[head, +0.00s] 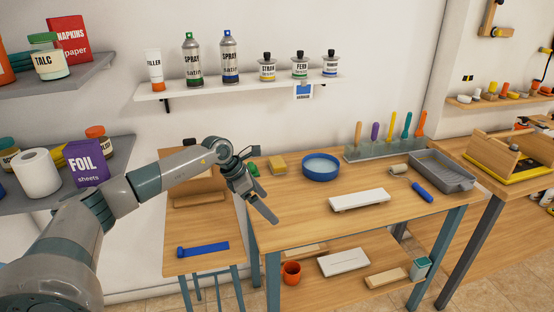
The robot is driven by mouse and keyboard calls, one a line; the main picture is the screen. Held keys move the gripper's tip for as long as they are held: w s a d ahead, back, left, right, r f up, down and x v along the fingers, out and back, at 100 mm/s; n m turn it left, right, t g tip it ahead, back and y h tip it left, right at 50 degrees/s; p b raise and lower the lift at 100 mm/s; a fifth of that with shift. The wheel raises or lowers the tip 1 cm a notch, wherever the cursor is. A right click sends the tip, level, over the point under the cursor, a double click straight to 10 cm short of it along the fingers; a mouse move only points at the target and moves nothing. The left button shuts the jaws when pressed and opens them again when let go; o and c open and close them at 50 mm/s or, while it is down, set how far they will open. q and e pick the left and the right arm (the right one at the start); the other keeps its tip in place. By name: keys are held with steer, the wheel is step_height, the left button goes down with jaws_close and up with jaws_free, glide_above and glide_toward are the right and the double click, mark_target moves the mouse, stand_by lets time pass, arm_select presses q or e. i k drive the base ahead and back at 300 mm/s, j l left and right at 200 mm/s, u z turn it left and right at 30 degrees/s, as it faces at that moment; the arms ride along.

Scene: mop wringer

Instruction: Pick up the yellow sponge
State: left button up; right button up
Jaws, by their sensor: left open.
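The yellow sponge (277,165) lies on the wooden workbench near its back left, just left of a blue round bowl. My left gripper (262,203) is over the left end of the workbench, in front of and to the left of the sponge. It is open and apart from the sponge, with nothing seen between its fingers. My right gripper is not in view.
The blue bowl (321,167) stands right of the sponge. A green object (253,169) sits left of the sponge, partly hidden by my gripper. A white block (359,200), a blue-handled roller (422,191) and a grey tray (442,170) lie farther right. The front left of the bench is clear.

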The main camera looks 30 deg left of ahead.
mark_target(277, 164)
steer(key=i+j, duration=0.85)
